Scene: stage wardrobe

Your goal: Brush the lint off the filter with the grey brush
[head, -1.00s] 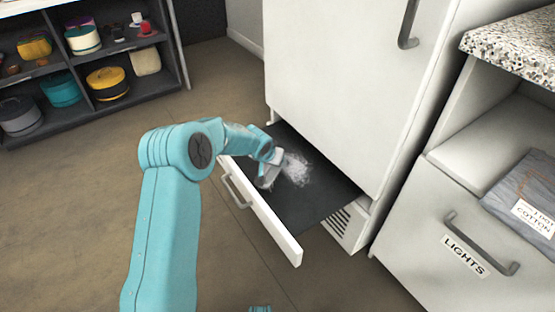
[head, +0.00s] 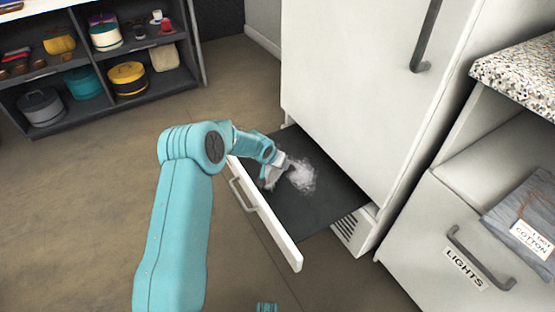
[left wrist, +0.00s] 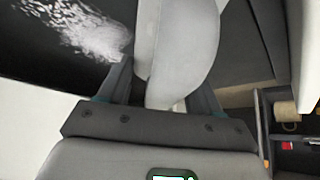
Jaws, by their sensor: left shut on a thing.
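The filter (head: 322,205) is a dark flat panel in the pulled-out white drawer under the tall white cabinet. A pale, fuzzy heap of lint (head: 302,175) lies on it and also shows at top left in the left wrist view (left wrist: 85,25). My left gripper (head: 274,162) is over the filter's left part, beside the lint. It is shut on the pale grey brush (left wrist: 178,45), which fills the middle of the left wrist view. Whether the brush touches the filter is hard to tell.
The drawer front (head: 272,222) with its handle stands out over the floor. A lower cabinet labelled LIGHTS (head: 440,225) with a speckled top is at right, holding a folded grey cloth (head: 530,215). Shelves (head: 75,118) with round boxes stand at back left.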

